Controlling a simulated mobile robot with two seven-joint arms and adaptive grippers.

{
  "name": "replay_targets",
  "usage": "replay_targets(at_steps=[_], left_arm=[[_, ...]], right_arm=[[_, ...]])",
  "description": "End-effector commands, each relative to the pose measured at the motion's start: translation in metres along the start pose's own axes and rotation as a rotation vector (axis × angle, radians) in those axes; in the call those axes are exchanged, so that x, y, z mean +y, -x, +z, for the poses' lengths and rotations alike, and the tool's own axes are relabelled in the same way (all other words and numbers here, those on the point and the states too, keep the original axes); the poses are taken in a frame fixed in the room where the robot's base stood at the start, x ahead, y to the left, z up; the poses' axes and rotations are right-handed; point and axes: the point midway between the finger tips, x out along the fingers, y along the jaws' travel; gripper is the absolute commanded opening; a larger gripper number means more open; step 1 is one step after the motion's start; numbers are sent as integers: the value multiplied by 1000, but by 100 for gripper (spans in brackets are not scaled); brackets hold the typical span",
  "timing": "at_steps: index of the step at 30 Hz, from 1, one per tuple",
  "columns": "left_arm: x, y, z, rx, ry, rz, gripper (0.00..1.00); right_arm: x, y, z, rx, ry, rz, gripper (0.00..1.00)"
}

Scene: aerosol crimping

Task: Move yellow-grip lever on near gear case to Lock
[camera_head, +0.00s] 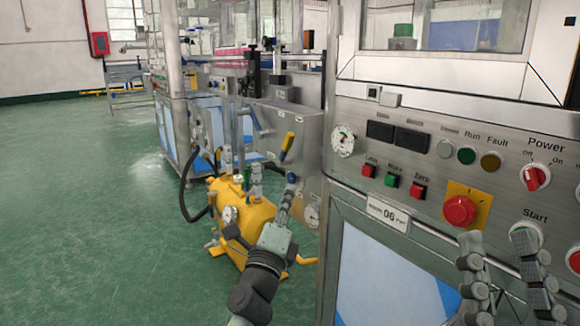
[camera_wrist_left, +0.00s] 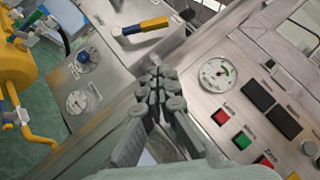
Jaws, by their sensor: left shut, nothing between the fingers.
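The yellow-grip lever (camera_head: 288,142) is on the front of the near grey metal gear case (camera_head: 306,158), slanting up to the right in the head view. In the left wrist view its yellow grip (camera_wrist_left: 152,25) lies nearly level across the upper middle. The Lock marking cannot be read. My left gripper (camera_head: 287,194) is shut and empty, below the lever and apart from it, close to a blue knob (camera_head: 291,177). In the left wrist view its fingertips (camera_wrist_left: 160,85) are together. My right gripper (camera_head: 497,238) is open at the lower right, before the control panel.
A control panel (camera_head: 415,160) with buttons and a red emergency stop (camera_head: 459,210) stands right of the gear case. A pressure gauge (camera_head: 312,215) sits low on the case. A yellow tank (camera_head: 250,222) with hoses stands left. Green floor (camera_head: 90,220) is open further left.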

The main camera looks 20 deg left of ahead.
Motion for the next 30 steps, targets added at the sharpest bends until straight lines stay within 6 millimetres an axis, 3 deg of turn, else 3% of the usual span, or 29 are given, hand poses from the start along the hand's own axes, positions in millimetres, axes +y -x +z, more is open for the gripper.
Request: replay_targets(at_steps=[5,18,24,30], left_arm=[[-1,-15,1,-1,-1,-2,0],[-1,-104,0,-1,1,-1,0],[-1,-122,22,0,-1,-1,0],[0,-128,28,0,1,0,0]], right_arm=[[-1,-1,-2,-5,-5,0,40],[-2,-1,9,-68,-7,-1,40],[-4,-1,22,-161,-13,-3,40],[-5,0,27,-190,-14,-3,40]])
